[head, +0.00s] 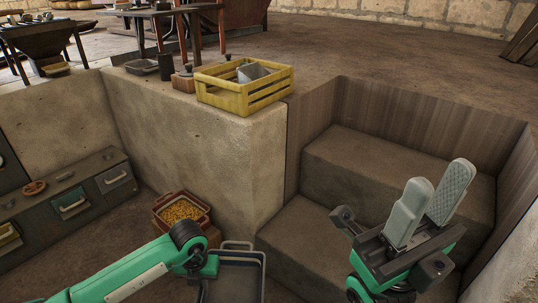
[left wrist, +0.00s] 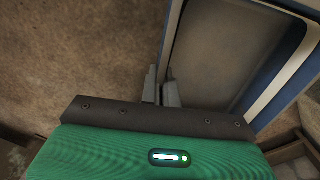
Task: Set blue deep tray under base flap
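The blue deep tray (left wrist: 225,60) fills the upper right of the left wrist view, with blue sides, a pale rim and a grey, empty-looking inside. In the head view the tray (head: 236,277) is at the bottom middle, partly cut off and beside my left wrist. My left gripper (left wrist: 161,87) has its fingers close together on either side of the tray's near wall, gripping it. In the head view those fingers are hidden. My right gripper (head: 434,195) points upward at the right, empty, its two grey fingers apart. I cannot make out the base flap for certain.
A dark cabinet (head: 72,205) with yellow handles and a red handwheel stands at the left. A reddish box of yellow bits (head: 182,211) sits by the stone wall. A yellow crate (head: 243,88) stands on the ledge. Stone steps (head: 385,180) lie behind my right gripper.

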